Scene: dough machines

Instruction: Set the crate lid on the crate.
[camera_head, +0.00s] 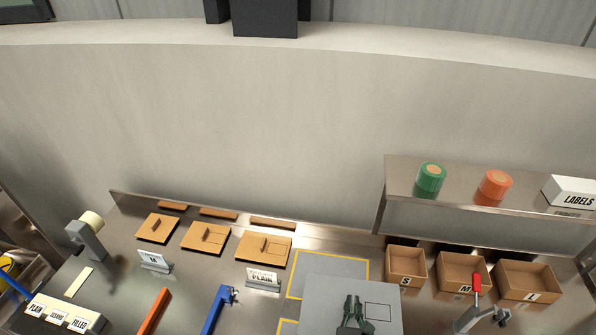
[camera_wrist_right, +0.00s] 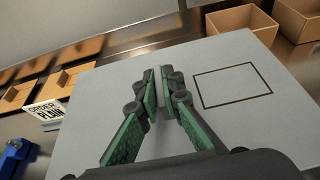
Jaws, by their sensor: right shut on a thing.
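The crate lid (camera_head: 325,296) is a flat light grey panel with a dark rectangle outline on its right part. It lies at the bottom middle of the head view and fills much of the wrist view (camera_wrist_right: 208,138). My right gripper (camera_head: 353,302) is over the middle of the lid. Its green fingers (camera_wrist_right: 161,86) are closed on a thin pale upright piece, seemingly the lid's handle. I cannot make out the crate; whatever is under the lid is hidden. My left gripper is not in view.
Yellow-bordered grey areas (camera_head: 334,265) mark the table beside the lid. Cardboard boxes (camera_head: 407,268) stand at right, near a red-handled tool (camera_head: 476,285). Flat cartons (camera_head: 264,247), a PLAIN sign (camera_head: 262,278), a blue part (camera_head: 217,309) and an orange bar (camera_head: 154,312) are at left. A shelf (camera_head: 455,188) overhangs the back right.

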